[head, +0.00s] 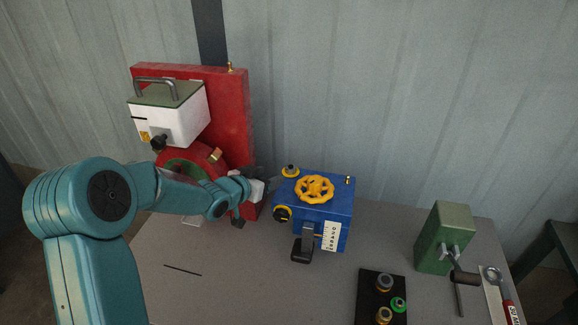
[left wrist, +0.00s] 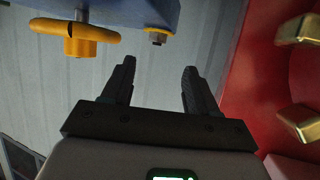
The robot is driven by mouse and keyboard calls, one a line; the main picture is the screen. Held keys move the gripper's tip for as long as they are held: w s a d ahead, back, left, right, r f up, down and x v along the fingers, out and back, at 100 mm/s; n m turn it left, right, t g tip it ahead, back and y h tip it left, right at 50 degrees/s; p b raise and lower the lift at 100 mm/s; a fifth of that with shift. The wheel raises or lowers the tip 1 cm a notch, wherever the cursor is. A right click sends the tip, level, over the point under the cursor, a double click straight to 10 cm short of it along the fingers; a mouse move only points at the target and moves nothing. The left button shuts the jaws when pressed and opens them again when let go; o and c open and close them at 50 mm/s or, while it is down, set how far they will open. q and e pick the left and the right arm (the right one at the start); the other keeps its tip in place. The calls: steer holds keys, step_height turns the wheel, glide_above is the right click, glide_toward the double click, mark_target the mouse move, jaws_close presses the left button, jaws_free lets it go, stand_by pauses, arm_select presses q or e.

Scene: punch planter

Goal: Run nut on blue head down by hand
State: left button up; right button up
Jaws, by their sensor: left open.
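The blue head (head: 338,232) stands mid-table with a yellow handwheel (head: 314,188) on top. A yellow nut-like piece (head: 290,170) sits at its back left corner, and a black knob with a yellow ring (head: 282,213) is on its left side. My left gripper (head: 268,180) is just left of the blue head, open and empty. In the left wrist view its two dark fingers (left wrist: 160,72) are apart. A small yellow nut (left wrist: 157,37) shows there on the blue body (left wrist: 135,10), beyond the fingertips and not between them. My right gripper is not in view.
A red machine (head: 232,100) with a white box (head: 180,118) stands close behind and left of my left arm. A black tray (head: 372,300) with several nuts lies at the front. A green block (head: 444,238) and a red-handled tool (head: 508,305) are at right.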

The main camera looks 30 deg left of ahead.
mark_target(290, 168)
arm_select(q)
steer(key=p+x, duration=0.3)
steer(key=x, duration=0.7)
steer(key=shift+d+r, duration=0.1)
steer(key=shift+w+d, duration=0.2)
steer(key=shift+w, duration=0.1)
steer(key=shift+s+a, duration=0.1)
steer(key=shift+a, duration=0.05)
steer(key=shift+w+f, duration=0.2)
steer(key=c, duration=1)
steer(key=shift+c, duration=0.3)
steer(key=shift+r, duration=0.1)
